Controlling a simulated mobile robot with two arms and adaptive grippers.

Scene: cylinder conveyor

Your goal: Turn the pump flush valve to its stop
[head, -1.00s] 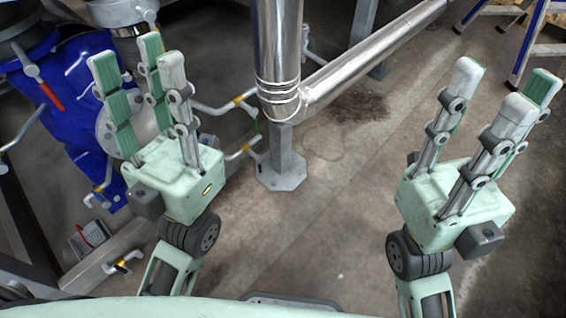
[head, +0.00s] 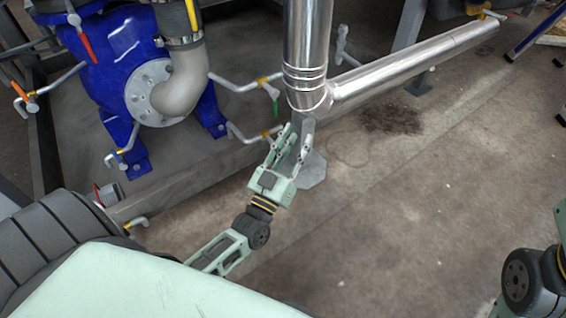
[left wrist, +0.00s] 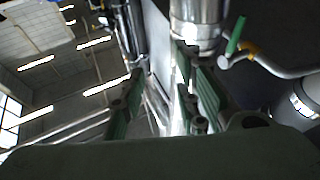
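The blue pump (head: 95,75) stands at the upper left with a grey pipe elbow on it. Small pipes run from it to valves with yellow bodies. One of these has a green lever (head: 275,106) hanging down, just left of the shiny vertical pipe. Which valve is the flush valve, I cannot tell for sure. My left gripper (head: 290,138) is open and empty, below and right of that lever and apart from it. In the left wrist view the green lever (left wrist: 236,36) is beyond the right-hand fingers. My right gripper is out of view; only its arm shows.
The shiny vertical pipe (head: 307,50) and its slanting branch (head: 410,68) stand close beyond my left gripper. A lower yellow-bodied valve (head: 267,133) is just left of the fingers. A red lever (head: 87,46) is at the upper left.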

